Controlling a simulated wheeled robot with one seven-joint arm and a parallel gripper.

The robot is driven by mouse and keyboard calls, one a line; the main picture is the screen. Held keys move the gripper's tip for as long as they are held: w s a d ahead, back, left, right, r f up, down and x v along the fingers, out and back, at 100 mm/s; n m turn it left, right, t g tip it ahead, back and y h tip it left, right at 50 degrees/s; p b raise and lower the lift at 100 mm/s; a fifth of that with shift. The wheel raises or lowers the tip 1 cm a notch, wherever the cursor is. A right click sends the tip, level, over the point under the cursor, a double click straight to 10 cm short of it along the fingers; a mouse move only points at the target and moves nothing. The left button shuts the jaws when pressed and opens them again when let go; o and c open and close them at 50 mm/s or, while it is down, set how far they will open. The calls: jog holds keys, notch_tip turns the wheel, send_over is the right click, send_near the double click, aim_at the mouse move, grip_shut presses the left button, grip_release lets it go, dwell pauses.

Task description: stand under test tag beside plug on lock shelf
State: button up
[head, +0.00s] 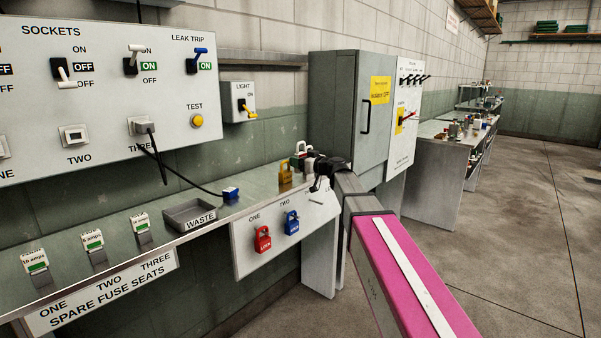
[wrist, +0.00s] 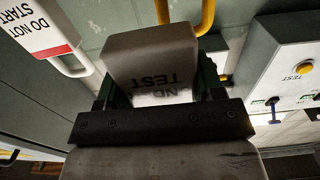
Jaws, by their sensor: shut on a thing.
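My gripper (head: 314,164) is over the right end of the lock shelf (head: 262,196). In the wrist view my gripper (wrist: 160,88) is shut on the under test tag (wrist: 150,58), a grey block whose "TEST" lettering reads upside down. The blue plug (head: 231,193) lies on the shelf left of my gripper, with a black cable running to the socket panel. I cannot tell whether the tag touches the shelf.
A "DO NOT START" tag (wrist: 35,28) is near the gripper in the wrist view. Red (head: 263,240) and blue (head: 292,223) padlocks hang on the shelf front. A waste tray (head: 188,214) is left of the plug.

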jog(key=shift+w+f, duration=0.35)
jog(key=shift+w, duration=0.25)
jog(key=shift+f, duration=2)
jog(key=shift+f, duration=0.15)
jog(key=o, duration=1)
jog(key=shift+c, duration=0.2)
